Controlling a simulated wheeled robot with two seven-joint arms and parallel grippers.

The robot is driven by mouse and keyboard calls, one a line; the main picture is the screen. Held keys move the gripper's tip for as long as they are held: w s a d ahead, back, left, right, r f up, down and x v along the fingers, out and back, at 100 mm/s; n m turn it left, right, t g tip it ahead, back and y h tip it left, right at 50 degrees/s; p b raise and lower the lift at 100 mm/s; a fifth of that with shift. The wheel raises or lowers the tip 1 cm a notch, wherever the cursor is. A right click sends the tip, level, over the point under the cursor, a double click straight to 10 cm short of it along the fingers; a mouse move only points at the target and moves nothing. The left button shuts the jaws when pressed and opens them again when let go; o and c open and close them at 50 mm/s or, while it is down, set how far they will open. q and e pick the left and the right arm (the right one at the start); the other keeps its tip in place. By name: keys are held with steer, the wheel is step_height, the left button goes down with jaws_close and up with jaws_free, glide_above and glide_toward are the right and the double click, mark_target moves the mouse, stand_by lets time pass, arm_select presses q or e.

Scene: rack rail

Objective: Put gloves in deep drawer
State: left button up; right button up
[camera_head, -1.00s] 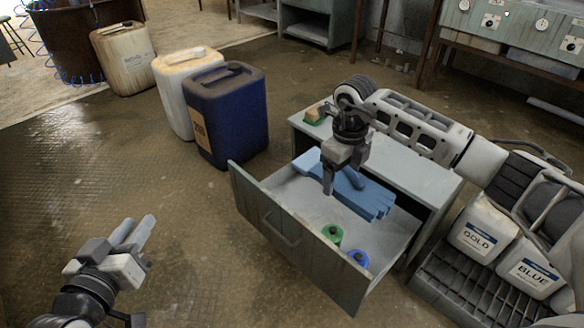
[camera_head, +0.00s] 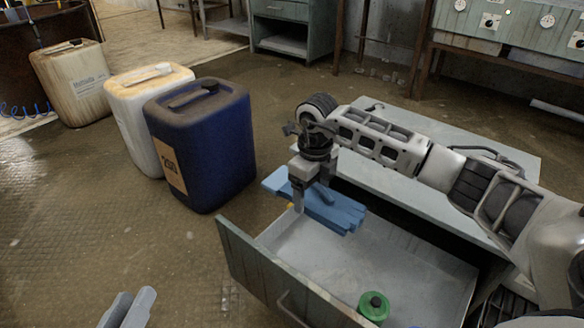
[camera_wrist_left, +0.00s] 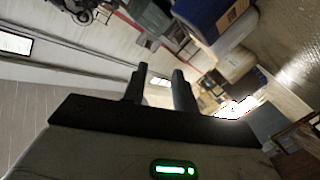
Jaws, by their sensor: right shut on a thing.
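The blue gloves (camera_head: 335,212) are pinched in my right gripper (camera_head: 310,195), which is shut on them. They overlap the far left rim of the pulled-out drawer (camera_head: 355,265); I cannot tell how high above it they hang. The drawer is a deep grey tray with a worn green front, open at the top. My left gripper (camera_head: 128,308) is at the bottom edge of the head view, away from the drawer and empty. Its two fingers stand apart in the left wrist view (camera_wrist_left: 158,88).
A green round object (camera_head: 374,306) lies in the drawer's near end. The cabinet top (camera_head: 470,150) is behind, partly hidden by my right arm. A blue canister (camera_head: 205,145) and a white canister (camera_head: 135,110) stand on the floor to the left.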

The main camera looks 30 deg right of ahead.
steer(key=shift+w+f, duration=0.15)
steer(key=shift+w, duration=0.15)
steer(key=shift+f+b, duration=0.3)
steer(key=shift+b, duration=0.1)
steer(key=shift+s+f+b, duration=0.25)
steer(key=shift+f+b, duration=0.85)
steer(key=shift+f, duration=0.1)
arm_select(q)
steer(key=shift+w+a+r+m+t+h+b, duration=0.1)
steer(key=shift+w+r+m+t+h, duration=0.1)
steer(key=shift+w+r+m+t, duration=0.35)
steer(key=shift+w+a+r+m+t+h+b, duration=0.1)
steer(key=shift+w+r+m+t+h, duration=0.15)
steer(key=shift+r+t, duration=0.55)
steer(key=shift+w+a+r+m+t+h+b, duration=0.15)
steer(key=shift+w+r+m+t, duration=0.2)
steer(key=shift+r, duration=0.55)
arm_select(e)
steer(key=shift+f, duration=0.3)
steer(key=o, duration=1.1)
